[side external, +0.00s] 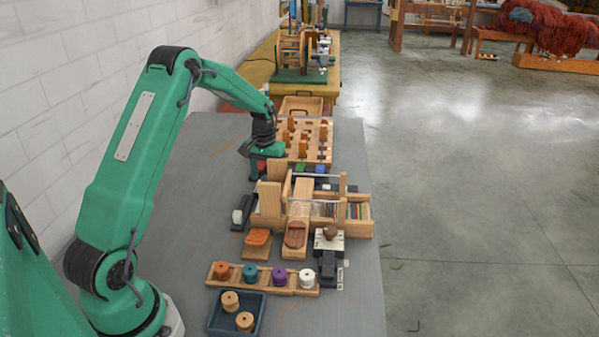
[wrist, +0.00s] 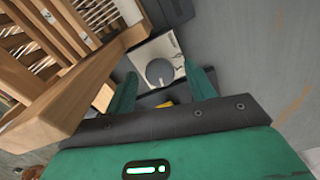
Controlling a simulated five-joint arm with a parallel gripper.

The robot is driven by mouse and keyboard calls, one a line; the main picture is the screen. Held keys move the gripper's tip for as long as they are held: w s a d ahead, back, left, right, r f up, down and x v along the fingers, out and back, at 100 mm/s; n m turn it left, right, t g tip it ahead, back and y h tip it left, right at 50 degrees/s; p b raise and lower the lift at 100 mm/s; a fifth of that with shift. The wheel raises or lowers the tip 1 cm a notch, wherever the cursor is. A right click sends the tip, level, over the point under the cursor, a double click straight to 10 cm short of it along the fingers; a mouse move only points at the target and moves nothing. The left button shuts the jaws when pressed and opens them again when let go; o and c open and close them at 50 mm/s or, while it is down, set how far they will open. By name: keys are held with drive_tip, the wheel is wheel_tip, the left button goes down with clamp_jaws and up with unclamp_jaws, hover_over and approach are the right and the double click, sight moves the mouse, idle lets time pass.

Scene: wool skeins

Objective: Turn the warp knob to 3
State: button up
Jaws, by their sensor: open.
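In the wrist view a round dark grey knob (wrist: 159,73) sits on a white plate (wrist: 145,51) with small dark marks, too small to read. My gripper (wrist: 161,69) is open, with one green finger on each side of the knob in this view; I cannot tell how far above it they are. In the side view my gripper (side external: 254,172) is beside the pegged wooden rack. A brown round knob (side external: 330,232) on a white plate (side external: 331,244) is at the right front. No label shows which is the warp knob.
A wooden rack with pegs (side external: 306,153) and a wooden loom (side external: 300,205) stand along the table. A spool rack (side external: 264,288) and a blue tray (side external: 256,298) with two spools are in front. The grey table (side external: 190,200) is bare left of them.

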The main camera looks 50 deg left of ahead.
sight(266, 177)
drive_tip(key=shift+r, duration=0.1)
drive_tip(key=shift+r, duration=3.85)
drive_tip(key=shift+c, duration=0.2)
drive_tip(key=shift+c, duration=1.1)
drive_tip(key=n, duration=0.4)
drive_tip(key=shift+n, duration=0.3)
drive_tip(key=n, duration=1.3)
drive_tip(key=shift+f, duration=0.1)
